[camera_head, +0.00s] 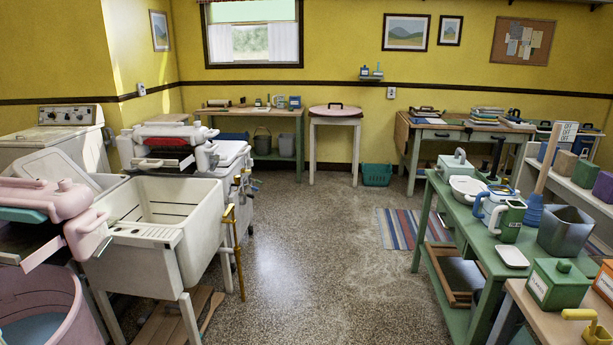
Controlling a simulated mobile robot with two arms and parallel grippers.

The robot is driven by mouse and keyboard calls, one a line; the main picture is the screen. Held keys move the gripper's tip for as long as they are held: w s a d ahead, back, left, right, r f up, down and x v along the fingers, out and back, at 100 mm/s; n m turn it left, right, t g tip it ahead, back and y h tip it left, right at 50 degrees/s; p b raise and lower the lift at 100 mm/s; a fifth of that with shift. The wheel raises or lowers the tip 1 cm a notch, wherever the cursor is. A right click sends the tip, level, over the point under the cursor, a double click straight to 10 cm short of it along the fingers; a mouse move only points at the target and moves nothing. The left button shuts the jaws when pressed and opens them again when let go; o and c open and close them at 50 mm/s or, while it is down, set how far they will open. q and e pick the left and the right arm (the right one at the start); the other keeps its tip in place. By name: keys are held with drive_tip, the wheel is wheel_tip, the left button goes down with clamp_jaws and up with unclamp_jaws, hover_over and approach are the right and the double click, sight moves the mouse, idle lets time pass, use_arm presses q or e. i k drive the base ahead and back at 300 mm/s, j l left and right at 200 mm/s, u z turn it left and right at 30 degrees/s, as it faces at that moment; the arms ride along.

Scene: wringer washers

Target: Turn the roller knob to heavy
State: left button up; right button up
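A second wringer, white with a red bar (165,141), stands further back behind the white sink. I cannot tell which part is the roller knob, and no "heavy" marking is readable. A white appliance with a dial panel (68,115) stands at the far left. Neither of my grippers is in view.
A white sink (165,222) on legs stands between the wringers. A green table (449,213) with jugs and boxes is at right. A round-topped white stand (335,112) and wooden tables line the back. The speckled floor (305,240) is clear in the middle, with a striped rug (403,227) at right.

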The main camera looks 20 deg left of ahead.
sight(65, 184)
drive_tip(key=i+u, duration=0.85)
drive_tip(key=i+l+u, duration=0.1)
drive_tip(key=i+u, duration=0.15)
drive_tip(key=u, duration=0.2)
drive_tip(key=i+l+u, duration=0.3)
drive_tip(key=u, duration=0.15)
